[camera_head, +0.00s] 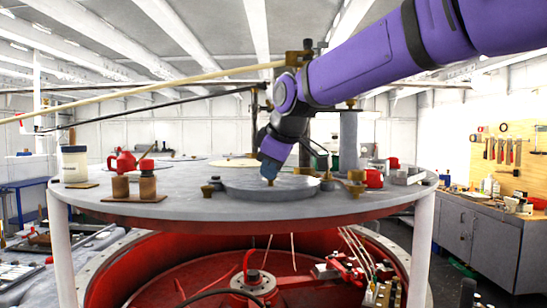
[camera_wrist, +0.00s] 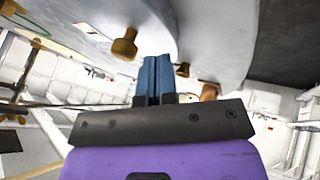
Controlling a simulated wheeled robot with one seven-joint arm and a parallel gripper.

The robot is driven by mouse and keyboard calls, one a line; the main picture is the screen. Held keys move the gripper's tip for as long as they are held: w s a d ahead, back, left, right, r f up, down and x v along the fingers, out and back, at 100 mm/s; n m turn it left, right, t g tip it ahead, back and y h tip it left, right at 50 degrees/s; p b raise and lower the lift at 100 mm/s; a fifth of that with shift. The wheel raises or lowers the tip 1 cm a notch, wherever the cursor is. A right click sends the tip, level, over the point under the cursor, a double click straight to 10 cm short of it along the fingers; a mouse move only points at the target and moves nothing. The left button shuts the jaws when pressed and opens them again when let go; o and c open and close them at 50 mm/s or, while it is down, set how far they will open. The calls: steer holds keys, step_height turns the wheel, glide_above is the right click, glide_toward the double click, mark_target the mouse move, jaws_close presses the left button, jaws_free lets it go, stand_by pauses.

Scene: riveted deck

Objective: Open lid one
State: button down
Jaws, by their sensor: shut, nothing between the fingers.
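A round grey lid (camera_head: 290,190) lies flat on the grey round tabletop (camera_head: 200,206), near its front edge. No number shows on it. Brass fittings stand at its rim, one on the left (camera_head: 207,190) and one on the right (camera_head: 355,187). My gripper (camera_head: 269,180) points down over the lid, its tip at or just above the top face; I cannot tell if it touches. In the wrist view the blue fingers of my gripper (camera_wrist: 156,60) are together and empty. A brass knob (camera_wrist: 125,47) shows beside them there, near a pale curved edge.
A red can (camera_head: 373,178) stands at the right. A yellowish disc (camera_head: 234,162) lies behind. A long pole (camera_head: 150,88) slants above the left side.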

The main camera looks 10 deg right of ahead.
steer(key=shift+w+d, duration=0.25)
steer(key=shift+w, duration=0.35)
steer(key=shift+w+d, duration=0.25)
steer(key=shift+w, duration=0.3)
steer(key=shift+d, duration=0.1)
